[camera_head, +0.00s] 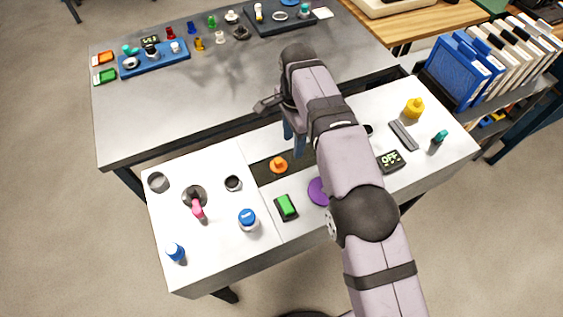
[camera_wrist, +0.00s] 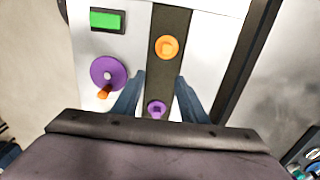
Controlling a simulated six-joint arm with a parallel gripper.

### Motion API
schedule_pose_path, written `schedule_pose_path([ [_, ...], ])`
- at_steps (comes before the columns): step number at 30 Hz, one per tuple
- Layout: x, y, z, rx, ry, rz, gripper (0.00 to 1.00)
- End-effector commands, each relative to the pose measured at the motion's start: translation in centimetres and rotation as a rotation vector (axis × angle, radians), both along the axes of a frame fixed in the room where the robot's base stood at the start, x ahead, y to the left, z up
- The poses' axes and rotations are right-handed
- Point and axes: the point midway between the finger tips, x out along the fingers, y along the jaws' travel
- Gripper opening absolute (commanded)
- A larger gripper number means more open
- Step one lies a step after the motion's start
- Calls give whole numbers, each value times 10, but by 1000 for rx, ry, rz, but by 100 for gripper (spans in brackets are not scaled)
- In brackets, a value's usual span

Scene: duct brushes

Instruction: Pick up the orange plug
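The orange plug (camera_head: 278,164) stands on the dark strip across the white bench. In the wrist view the orange plug (camera_wrist: 167,47) is seen from above as a round disc with a paler centre, beyond my fingertips. My gripper (camera_head: 294,138) is over the far side of the strip, apart from the plug. In the wrist view my gripper (camera_wrist: 160,77) has its two blue fingers spread with nothing held. A purple plug (camera_wrist: 157,108) shows on the same strip, lower in the picture between the fingers; my arm hides it in the head view.
A purple disc (camera_wrist: 108,73) with an orange knob and a green switch (camera_wrist: 107,20) lie beside the strip. A grey table (camera_head: 140,120) stands behind.

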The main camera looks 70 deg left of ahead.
Motion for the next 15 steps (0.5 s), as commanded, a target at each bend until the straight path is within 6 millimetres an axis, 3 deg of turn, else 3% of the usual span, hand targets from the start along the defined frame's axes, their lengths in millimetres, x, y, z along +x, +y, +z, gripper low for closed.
schedule_pose_path([
  [1,-13,5,-2,1,0,3,39],
  [5,-29,9,-4,1,0,0,39],
  [15,-32,9,-18,-1,0,-2,39],
])
